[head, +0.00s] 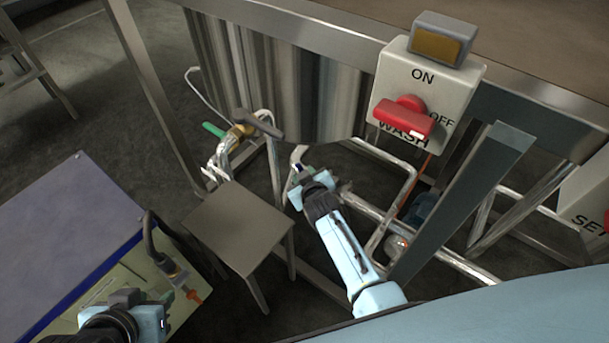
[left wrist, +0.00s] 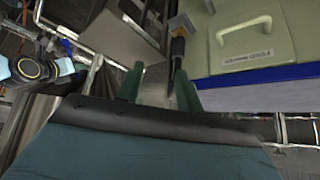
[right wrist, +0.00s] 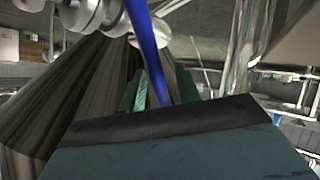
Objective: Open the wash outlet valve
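A long blue lever (right wrist: 150,45) runs down between the fingers of my right gripper (right wrist: 163,90) in the right wrist view. It comes from a pale metal fitting (right wrist: 92,14) beside the steel tank. The fingers look apart, with the lever between them; contact cannot be told. In the head view the right gripper (head: 303,178) is below the tank (head: 285,80), by the pipework. The control box marked WASH (head: 455,85) has a red knob (head: 403,118) and an amber lamp. My left gripper (left wrist: 160,88) is open, near an orange-and-black probe (left wrist: 177,48).
A brass valve (head: 240,131) with a green end and dark lever sits left of the tank's foot. A small steel stool (head: 238,228) stands below it. A blue-edged grey bench (head: 70,230) is at left. A frame leg (head: 465,195) and pipes crowd the right.

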